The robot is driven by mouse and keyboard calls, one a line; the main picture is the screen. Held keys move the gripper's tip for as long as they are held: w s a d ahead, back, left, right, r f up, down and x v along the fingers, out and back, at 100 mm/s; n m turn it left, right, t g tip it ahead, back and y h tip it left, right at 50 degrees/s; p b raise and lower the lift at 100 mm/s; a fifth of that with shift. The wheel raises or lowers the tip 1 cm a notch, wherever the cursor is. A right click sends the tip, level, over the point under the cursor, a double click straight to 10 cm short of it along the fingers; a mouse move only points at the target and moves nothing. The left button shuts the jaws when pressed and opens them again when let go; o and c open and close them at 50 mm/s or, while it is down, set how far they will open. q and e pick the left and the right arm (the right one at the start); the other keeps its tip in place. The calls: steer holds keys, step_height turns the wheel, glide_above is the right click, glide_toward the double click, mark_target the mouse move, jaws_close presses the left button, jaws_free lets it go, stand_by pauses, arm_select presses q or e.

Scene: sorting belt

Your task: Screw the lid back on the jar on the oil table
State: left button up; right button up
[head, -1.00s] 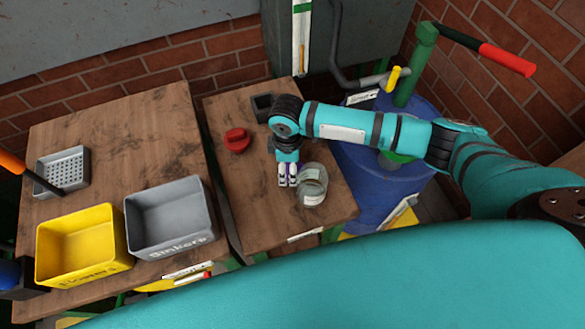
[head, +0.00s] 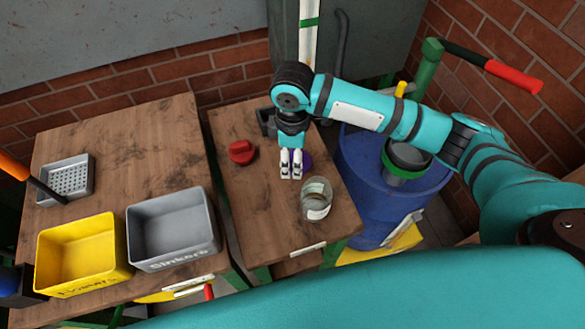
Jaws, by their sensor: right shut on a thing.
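The glass jar (head: 316,199) stands upright on the right-hand wooden table (head: 262,225), the narrower one, near its right edge. It looks clear, with a pale label low on its side, and no lid shows on its mouth. My right gripper (head: 291,172) is shut on a purple lid (head: 306,160), which is mostly hidden behind the fingers. The gripper points down, above and to the upper left of the jar, apart from it. My left gripper does not show.
A red round object (head: 242,152) and a dark square holder (head: 267,122) are on the same table. A blue drum (head: 375,190) stands to the right. The left table holds a yellow bin (head: 83,260), grey bin (head: 172,228) and perforated tray (head: 66,177).

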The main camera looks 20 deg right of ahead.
mark_target(292, 160)
step_height(292, 160, up, 7)
stand_by(0.3)
